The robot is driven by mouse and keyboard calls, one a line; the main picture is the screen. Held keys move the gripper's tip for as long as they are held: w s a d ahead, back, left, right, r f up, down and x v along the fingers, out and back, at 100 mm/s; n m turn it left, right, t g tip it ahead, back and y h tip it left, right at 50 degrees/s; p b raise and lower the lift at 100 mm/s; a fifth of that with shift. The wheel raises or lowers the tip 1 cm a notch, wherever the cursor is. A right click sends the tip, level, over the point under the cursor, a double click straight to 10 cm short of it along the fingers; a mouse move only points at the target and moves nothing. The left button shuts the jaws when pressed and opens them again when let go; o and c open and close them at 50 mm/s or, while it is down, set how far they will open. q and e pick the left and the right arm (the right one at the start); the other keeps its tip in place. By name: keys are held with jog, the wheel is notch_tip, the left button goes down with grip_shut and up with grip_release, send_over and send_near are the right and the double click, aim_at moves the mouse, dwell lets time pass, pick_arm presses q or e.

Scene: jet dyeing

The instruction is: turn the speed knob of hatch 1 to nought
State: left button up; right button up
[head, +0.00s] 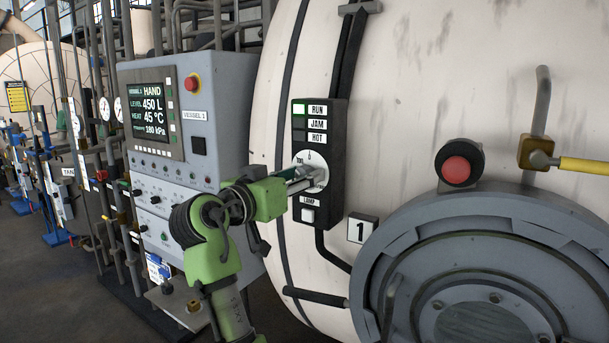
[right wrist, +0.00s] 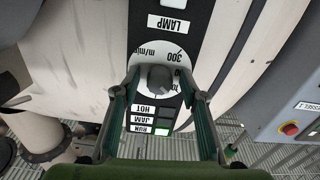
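The speed knob (right wrist: 159,78) of hatch 1 is a small dark grey knob on a white round dial (right wrist: 148,60). The dial also shows on the black control box (head: 299,132) in the head view, with "0" at its top. In the right wrist view the dial reads upside down, with "300" and "m/min" visible. My right gripper (head: 308,178) is at the dial. Its two fingers (right wrist: 160,76) stand on either side of the knob, with a gap showing on both sides. The knob's pointer direction is not clear. My left gripper is not in view.
The box carries RUN, JAM and HOT lamps, RUN lit green, and a LAMP switch (head: 308,214). A "1" plate (head: 361,229), red button (head: 457,169) and round hatch (head: 470,270) lie right. The Vessel 1 panel (head: 205,90) stands left, close to my right arm.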

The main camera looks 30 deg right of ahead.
jog(key=shift+a, duration=0.1)
jog(key=c, duration=1.1)
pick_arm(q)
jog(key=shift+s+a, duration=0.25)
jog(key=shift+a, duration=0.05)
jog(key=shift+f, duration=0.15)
